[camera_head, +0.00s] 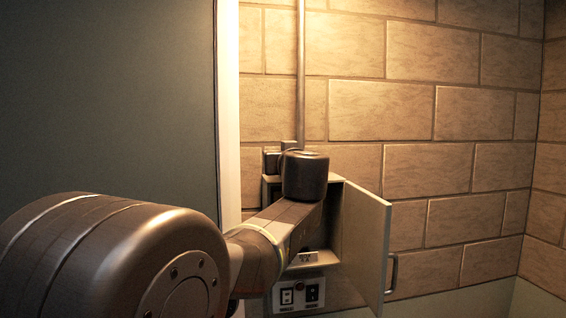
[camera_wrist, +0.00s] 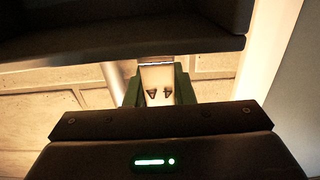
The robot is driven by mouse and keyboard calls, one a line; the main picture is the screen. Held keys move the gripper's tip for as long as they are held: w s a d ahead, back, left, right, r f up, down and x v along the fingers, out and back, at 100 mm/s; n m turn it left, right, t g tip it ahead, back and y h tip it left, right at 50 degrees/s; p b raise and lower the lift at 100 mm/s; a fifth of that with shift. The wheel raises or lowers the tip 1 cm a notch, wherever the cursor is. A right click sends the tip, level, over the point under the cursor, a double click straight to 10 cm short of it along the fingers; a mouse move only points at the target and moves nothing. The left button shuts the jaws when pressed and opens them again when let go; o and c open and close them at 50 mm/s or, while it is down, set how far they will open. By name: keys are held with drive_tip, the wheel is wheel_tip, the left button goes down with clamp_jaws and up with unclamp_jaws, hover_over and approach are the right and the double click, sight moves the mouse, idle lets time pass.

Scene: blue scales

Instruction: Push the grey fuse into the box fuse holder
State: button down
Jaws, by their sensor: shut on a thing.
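The fuse (camera_wrist: 157,77) is a pale block with two dark prongs on its visible face. In the wrist view it sits between the two green-sided fingers of my gripper (camera_wrist: 158,88), which are shut on it. In the head view my arm covers the gripper and the fuse. The wall box (camera_head: 336,222) stands open behind my arm, and much of its inside is hidden. A small pale fitting with dark marks (camera_head: 304,258) shows low in the box area. I cannot tell whether it is the fuse holder, nor whether the fuse touches anything.
The box door (camera_head: 364,235) is swung open to the right, with a handle (camera_head: 393,272) on it. A switch panel (camera_head: 300,294) is below the box. A vertical pipe (camera_head: 300,75) runs down the brick wall above it. A large dark panel (camera_head: 110,100) fills the left.

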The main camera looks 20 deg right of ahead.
wheel_tip(320, 180, up, 10)
drive_tip(key=p, duration=0.3)
drive_tip(key=shift+f+p, duration=0.1)
drive_tip(key=shift+p, duration=0.25)
